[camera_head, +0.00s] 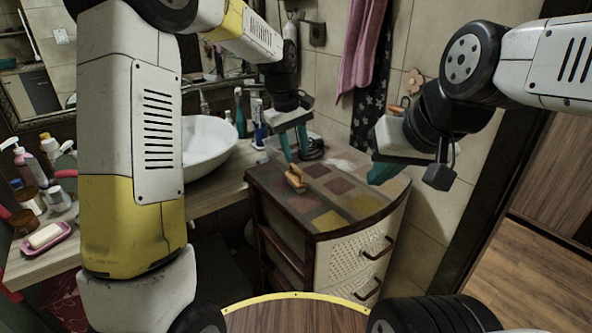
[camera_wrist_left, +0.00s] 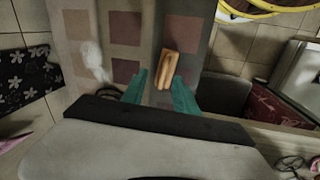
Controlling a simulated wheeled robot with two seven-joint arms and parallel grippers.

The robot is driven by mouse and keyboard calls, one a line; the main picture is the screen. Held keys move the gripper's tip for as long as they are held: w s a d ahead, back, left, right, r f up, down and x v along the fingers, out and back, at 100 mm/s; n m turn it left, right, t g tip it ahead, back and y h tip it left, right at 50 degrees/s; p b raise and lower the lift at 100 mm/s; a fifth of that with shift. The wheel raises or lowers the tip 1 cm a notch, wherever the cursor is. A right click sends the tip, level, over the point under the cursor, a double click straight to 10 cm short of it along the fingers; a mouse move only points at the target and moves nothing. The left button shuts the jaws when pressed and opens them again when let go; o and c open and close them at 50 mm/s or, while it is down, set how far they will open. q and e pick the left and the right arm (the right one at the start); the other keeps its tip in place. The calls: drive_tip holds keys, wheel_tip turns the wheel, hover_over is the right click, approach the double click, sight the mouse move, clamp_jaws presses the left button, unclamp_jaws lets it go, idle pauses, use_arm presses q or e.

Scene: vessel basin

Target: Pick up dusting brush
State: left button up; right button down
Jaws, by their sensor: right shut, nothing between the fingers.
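The dusting brush (camera_head: 296,179) is a small tan-orange wooden piece lying on the patchwork top of a cabinet (camera_head: 335,195). It also shows in the left wrist view (camera_wrist_left: 167,68), just beyond the fingertips and nearer the right finger. My left gripper (camera_head: 295,152) points down above and behind the brush, with its teal fingers apart and nothing between them. Its open fingers also show in the left wrist view (camera_wrist_left: 159,88). My right gripper (camera_head: 377,178) is shut and empty above the right side of the cabinet top, apart from the brush.
A white basin (camera_head: 205,145) stands on the counter left of the cabinet, with tubes and bottles (camera_head: 257,118) beside it. A soap dish (camera_head: 48,239) and several bottles are at far left. A pink towel (camera_head: 362,45) hangs behind. The cabinet's front top is clear.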

sight(296, 168)
use_arm(q)
drive_tip(key=f, duration=0.5)
drive_tip(key=shift+w+f, duration=0.15)
drive_tip(key=shift+w, duration=0.1)
drive_tip(key=shift+c, duration=0.3)
clamp_jaws()
idle(0.8)
